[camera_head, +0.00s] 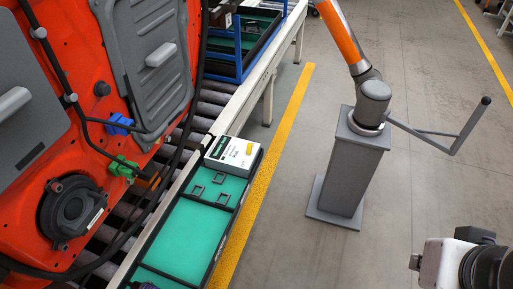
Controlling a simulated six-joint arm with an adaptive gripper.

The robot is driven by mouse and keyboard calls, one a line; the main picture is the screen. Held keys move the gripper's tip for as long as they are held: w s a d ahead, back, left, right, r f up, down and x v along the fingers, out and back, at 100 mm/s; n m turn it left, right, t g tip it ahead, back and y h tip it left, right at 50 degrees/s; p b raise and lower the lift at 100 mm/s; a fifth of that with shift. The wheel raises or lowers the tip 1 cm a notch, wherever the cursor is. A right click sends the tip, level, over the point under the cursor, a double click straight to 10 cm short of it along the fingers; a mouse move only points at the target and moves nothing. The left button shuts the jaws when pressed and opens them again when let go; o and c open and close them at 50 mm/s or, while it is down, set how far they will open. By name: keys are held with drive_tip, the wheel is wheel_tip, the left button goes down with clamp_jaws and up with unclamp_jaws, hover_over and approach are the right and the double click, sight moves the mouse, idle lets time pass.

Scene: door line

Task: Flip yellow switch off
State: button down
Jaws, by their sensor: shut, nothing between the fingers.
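A white box (226,162) with a dark green panel and small printed text sits at the far end of the green tray. A small yellow piece (249,149) is on its top face, toward the right side. It is the only small yellow part I see on the box, but it is too small to tell whether it is a switch or how it is set. My gripper's fingers are not in view. A white and black rounded part shows at the lower right corner, well apart from the box; I cannot make out fingers on it.
An orange-red door panel (115,190) with dark cables stands at left over a roller conveyor. The green tray (180,240) lies beside it. A blue-framed crate (239,78) stands farther back. A grey pedestal (347,175) with an orange arm stands right. Grey floor between is clear.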

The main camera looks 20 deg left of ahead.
drive_tip(key=w+f+g+h, duration=0.1)
drive_tip(key=w+f, duration=0.8)
drive_tip(key=w, duration=0.4)
drive_tip(key=w+f+g, duration=0.1)
drive_tip(key=w+f, duration=0.9)
drive_tip(key=w, duration=0.4)
drive_tip(key=w+a+f+t+y, duration=0.1)
drive_tip(key=w+a+f, duration=0.3)
drive_tip(key=w+f, duration=0.3)
drive_tip(key=w+a+f+t+y, duration=0.1)
drive_tip(key=w+a+f, duration=0.3)
drive_tip(key=w+f, duration=0.3)
drive_tip(key=w+a+f+m+t+y, duration=0.1)
drive_tip(key=w+a+f+m+y, duration=0.15)
drive_tip(key=a+f, duration=0.35)
drive_tip(key=w+a+f+m+t+y, duration=0.1)
drive_tip(key=w+a+f+y, duration=0.3)
drive_tip(key=a, duration=0.5)
drive_tip(key=s+a+r+m+g+y, duration=0.2)
drive_tip(key=s+a+r+m+y, duration=0.2)
drive_tip(key=a+r+y, duration=0.4)
wheel_tip(320, 180, up, 3)
drive_tip(key=a, duration=0.2)
drive_tip(key=shift+s+a+m, duration=0.3)
drive_tip(key=shift+a+m, duration=0.05)
